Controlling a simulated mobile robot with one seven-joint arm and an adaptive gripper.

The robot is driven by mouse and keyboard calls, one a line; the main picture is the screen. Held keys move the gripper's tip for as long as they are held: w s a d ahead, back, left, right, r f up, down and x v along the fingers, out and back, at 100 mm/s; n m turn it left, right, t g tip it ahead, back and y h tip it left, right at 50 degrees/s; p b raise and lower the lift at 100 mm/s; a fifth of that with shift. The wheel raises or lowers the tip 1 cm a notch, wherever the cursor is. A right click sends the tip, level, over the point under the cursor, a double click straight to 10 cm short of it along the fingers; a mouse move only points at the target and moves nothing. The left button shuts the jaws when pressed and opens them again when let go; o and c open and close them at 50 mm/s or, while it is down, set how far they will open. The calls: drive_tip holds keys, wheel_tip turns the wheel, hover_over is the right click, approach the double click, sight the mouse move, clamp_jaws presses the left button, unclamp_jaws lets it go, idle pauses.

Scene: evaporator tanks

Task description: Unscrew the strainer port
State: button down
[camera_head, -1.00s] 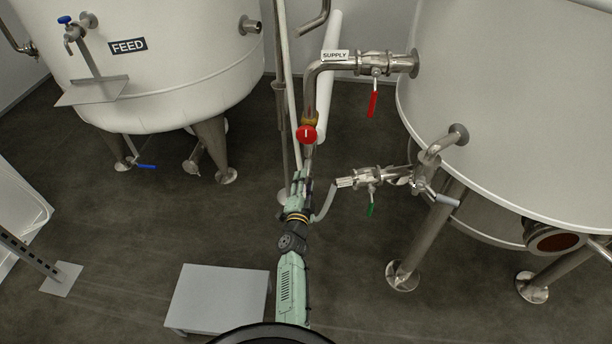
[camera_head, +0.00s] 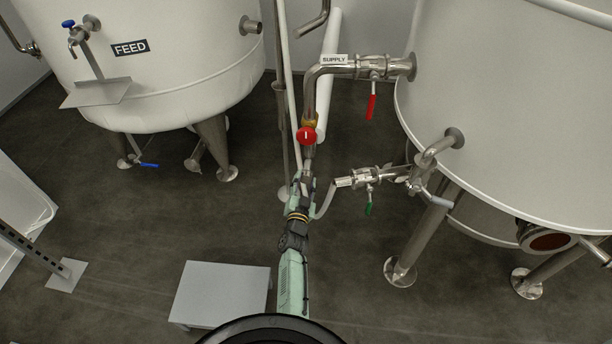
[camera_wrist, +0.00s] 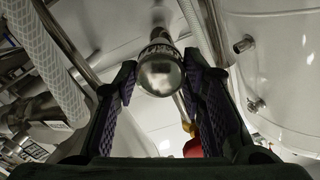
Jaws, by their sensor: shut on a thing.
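The strainer port shows in the wrist view as a round, shiny metal cap (camera_wrist: 160,74) below a ribbed collar on a metal body. My gripper (camera_wrist: 159,78), with dark fingers and purple pads, has one finger on each side of the cap and is shut on it. In the head view my gripper (camera_head: 305,178) is at the lower end of the supply pipe (camera_head: 310,98), below the red valve handle (camera_head: 307,136). There the cap is too small and too covered by the gripper to make out.
A side valve with a green handle (camera_head: 368,208) and its hose (camera_head: 327,203) are close to my gripper's right. The feed tank (camera_head: 180,80) is at left and a large white tank (camera_head: 510,110) at right. A grey step (camera_head: 222,290) stands on the floor beside my arm.

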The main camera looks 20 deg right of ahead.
drive_tip(key=n, duration=0.1)
drive_tip(key=n+p, duration=0.1)
drive_tip(key=shift+r+n, duration=0.2)
drive_tip(key=shift+n, duration=0.1)
drive_tip(key=shift+f+n, duration=0.15)
drive_tip(key=shift+n, duration=0.45)
drive_tip(key=shift+r+n+p, duration=0.2)
drive_tip(key=shift+n+p, duration=0.85)
drive_tip(key=shift+n, duration=0.15)
drive_tip(key=n, duration=0.2)
drive_tip(key=shift+f+n+p, duration=0.2)
drive_tip(key=shift+n+p, duration=0.1)
drive_tip(key=shift+n, duration=0.1)
drive_tip(key=c, duration=1.3)
unclamp_jaws()
